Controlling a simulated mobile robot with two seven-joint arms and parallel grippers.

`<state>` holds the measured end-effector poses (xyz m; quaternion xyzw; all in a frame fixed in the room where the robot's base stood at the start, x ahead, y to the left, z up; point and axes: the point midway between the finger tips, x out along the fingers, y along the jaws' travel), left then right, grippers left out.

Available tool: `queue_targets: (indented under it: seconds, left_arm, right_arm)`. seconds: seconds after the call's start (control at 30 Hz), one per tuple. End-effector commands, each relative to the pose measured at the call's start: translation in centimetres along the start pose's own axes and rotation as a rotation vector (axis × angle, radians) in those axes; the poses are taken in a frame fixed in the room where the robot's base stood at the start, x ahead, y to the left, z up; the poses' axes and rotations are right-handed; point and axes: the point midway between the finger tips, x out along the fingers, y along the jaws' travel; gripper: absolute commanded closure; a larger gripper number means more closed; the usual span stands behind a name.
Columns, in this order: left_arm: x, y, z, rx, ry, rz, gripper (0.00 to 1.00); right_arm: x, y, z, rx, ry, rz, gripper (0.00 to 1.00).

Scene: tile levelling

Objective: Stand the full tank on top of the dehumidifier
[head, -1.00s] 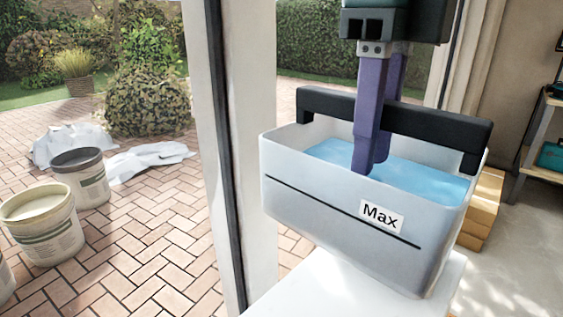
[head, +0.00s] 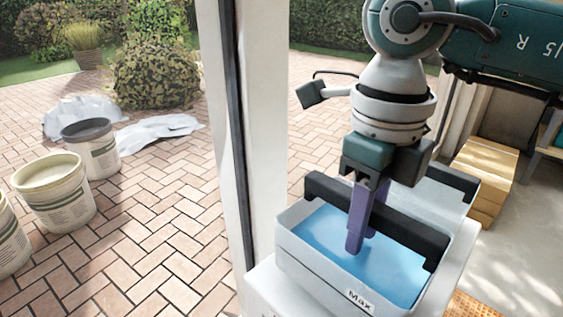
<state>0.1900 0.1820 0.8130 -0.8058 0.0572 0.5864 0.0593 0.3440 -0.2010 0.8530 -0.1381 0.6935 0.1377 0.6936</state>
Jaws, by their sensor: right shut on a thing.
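The full tank (head: 318,276) is a pale open-topped box with blue water, a black bar handle and a "Max" label on its near wall. It is upright, low over the white top of the dehumidifier (head: 262,288). I cannot tell whether its base touches that top. My right gripper (head: 357,234) points down with its purple fingers shut on the tank's handle. The fingertips reach down in front of the water. The tank hides most of the dehumidifier. A black handle (head: 452,180) on a white body shows just behind the tank. My left gripper is not in view.
A white door post (head: 222,120) stands close to the tank's left. Several buckets (head: 52,190) and white sheets (head: 160,130) lie on the brick paving outside. Stacked yellowish boxes (head: 485,165) and a shelf (head: 548,140) stand at the right.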

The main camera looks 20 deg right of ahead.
Motion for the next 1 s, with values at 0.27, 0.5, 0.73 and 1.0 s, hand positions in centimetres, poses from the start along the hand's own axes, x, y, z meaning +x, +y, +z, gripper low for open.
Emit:
queue_targets:
  seconds: [0.27,0.5,0.73,1.0]
  left_arm:
    - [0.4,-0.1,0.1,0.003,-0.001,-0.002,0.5]
    - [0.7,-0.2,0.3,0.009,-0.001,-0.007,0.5]
    - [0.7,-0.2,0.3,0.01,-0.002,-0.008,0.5]
    - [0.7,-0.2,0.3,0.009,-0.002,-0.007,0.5]
  right_arm:
    - [2.2,0.0,0.1,-0.001,-0.003,0.001,1.0]
    - [2.4,0.0,0.1,0.0,-0.003,0.0,1.0]
    - [2.6,0.0,0.0,0.0,0.001,0.0,0.51]
    - [2.5,0.0,0.0,0.0,0.001,0.0,0.43]
